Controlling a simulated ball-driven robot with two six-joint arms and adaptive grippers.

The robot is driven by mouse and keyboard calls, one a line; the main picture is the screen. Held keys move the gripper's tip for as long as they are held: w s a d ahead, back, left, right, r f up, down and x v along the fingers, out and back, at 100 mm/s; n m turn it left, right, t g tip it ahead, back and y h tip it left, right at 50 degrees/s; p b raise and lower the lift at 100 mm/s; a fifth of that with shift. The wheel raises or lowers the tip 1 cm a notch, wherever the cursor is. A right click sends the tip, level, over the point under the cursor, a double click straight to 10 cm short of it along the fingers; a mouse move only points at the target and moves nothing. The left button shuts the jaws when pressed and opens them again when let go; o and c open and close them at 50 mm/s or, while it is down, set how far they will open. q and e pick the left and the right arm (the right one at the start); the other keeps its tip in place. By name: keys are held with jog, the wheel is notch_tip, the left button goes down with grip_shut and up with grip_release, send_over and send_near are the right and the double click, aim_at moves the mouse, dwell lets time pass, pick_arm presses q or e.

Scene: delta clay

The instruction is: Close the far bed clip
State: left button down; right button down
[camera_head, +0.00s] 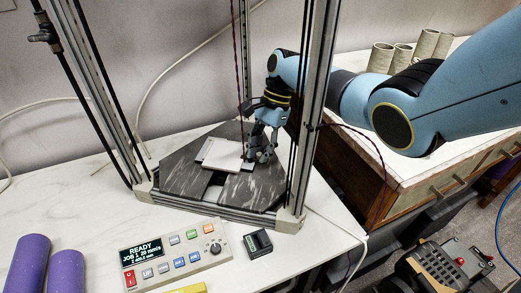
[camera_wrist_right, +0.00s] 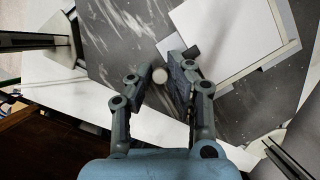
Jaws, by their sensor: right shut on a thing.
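The print bed carries a white plate (camera_head: 223,154), which also shows in the wrist view (camera_wrist_right: 225,35). My right gripper (camera_head: 262,158) reaches down inside the printer frame, at the right edge of the plate. I cannot tell whether this piece belongs to the far bed clip. The clip itself is not clearly made out, and the fingers hide part of that edge. My left gripper is not in view.
Upright metal posts (camera_head: 313,110) stand close around my right arm. Dark marbled panels (camera_head: 255,190) surround the plate. A control box (camera_head: 172,252) reading READY and a small black box (camera_head: 258,242) are in front.

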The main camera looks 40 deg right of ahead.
jog(key=c, duration=1.3)
grip_release()
jog(key=shift+o, duration=0.2)
jog(key=shift+d+r, duration=0.1)
jog(key=shift+r, duration=0.05)
jog(key=v, duration=1.1)
jog(key=shift+r, duration=0.4)
jog(key=shift+w, duration=0.1)
